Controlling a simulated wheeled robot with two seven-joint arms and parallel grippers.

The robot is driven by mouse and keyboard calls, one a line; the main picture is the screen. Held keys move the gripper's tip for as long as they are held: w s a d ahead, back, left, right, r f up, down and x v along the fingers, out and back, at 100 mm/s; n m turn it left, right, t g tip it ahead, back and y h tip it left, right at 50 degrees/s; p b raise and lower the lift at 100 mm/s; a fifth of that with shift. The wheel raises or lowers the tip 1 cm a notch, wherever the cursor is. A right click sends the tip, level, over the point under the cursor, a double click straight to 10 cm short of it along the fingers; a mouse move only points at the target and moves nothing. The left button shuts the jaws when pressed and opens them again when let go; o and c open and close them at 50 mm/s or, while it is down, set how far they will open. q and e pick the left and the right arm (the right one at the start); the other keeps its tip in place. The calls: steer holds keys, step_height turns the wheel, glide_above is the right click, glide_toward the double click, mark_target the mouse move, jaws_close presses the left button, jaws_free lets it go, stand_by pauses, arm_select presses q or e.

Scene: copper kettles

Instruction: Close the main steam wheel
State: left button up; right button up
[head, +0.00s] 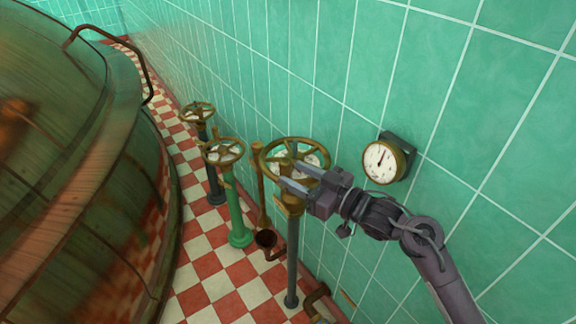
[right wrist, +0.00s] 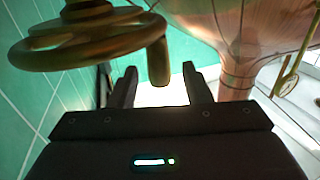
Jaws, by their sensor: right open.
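The nearest handwheel (head: 296,140) is brass with spokes, on a grey post (head: 292,260) beside the tiled wall. Which wheel is the main steam one is not labelled legibly. My right gripper (head: 284,177) comes in from the right, with its fingers over the near side of this wheel. In the right wrist view the brass wheel (right wrist: 85,42) is at upper left, and its peg handle (right wrist: 158,62) lies in line with the gap between the open fingers (right wrist: 160,76). Contact cannot be told. My left gripper is not in view.
A second wheel (head: 224,150) stands on a green post (head: 236,212), and a third (head: 198,112) on a dark post behind it. A round gauge (head: 381,162) is on the wall at right. A large copper kettle (head: 70,170) fills the left. Checkered floor lies between.

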mark_target(290, 172)
steer(key=shift+x, duration=1.9)
steer(key=shift+d, duration=0.1)
jaws_close()
